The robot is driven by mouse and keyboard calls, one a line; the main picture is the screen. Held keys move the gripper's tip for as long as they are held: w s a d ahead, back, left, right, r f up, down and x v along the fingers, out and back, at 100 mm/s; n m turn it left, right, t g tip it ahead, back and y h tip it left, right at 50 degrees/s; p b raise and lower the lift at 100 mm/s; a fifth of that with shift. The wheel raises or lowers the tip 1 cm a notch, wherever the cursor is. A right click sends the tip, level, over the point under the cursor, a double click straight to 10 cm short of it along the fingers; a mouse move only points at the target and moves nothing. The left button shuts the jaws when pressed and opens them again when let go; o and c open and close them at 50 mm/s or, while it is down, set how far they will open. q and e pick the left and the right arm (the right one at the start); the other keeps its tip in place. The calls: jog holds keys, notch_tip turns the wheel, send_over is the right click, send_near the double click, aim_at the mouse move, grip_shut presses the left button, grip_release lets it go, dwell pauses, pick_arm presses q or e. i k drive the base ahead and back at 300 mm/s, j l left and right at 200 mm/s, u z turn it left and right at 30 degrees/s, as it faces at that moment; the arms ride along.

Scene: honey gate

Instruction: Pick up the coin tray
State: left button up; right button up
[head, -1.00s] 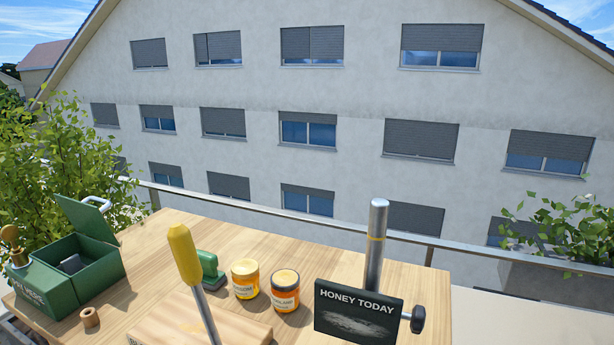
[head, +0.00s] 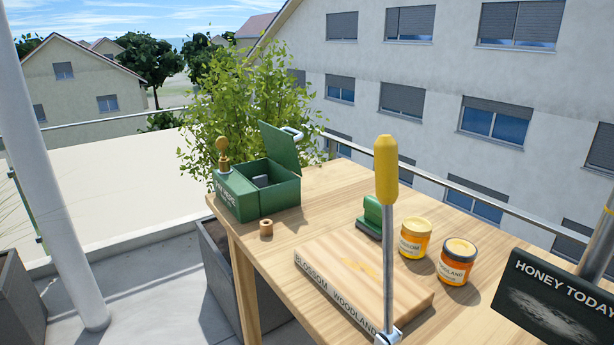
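No separate coin tray can be clearly made out. A green box (head: 275,200) stands at the far left corner of the wooden table (head: 330,185), with its hinged lid (head: 280,147) raised. A small grey piece (head: 261,181) shows inside it; its full shape is hidden by the box's walls. The lower left part of the box has lettering on its front and a brass-coloured knob (head: 223,164) on top. Neither of my grippers is in view.
A lettered wooden board (head: 330,277), green stamp-like object (head: 370,217), two honey jars (head: 414,237) (head: 457,261) and black sign (head: 545,300) stand rightward. A yellow-handled metal rod (head: 386,170) rises in front.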

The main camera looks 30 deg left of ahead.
aim_at(260, 182)
jog(key=u, duration=1.2)
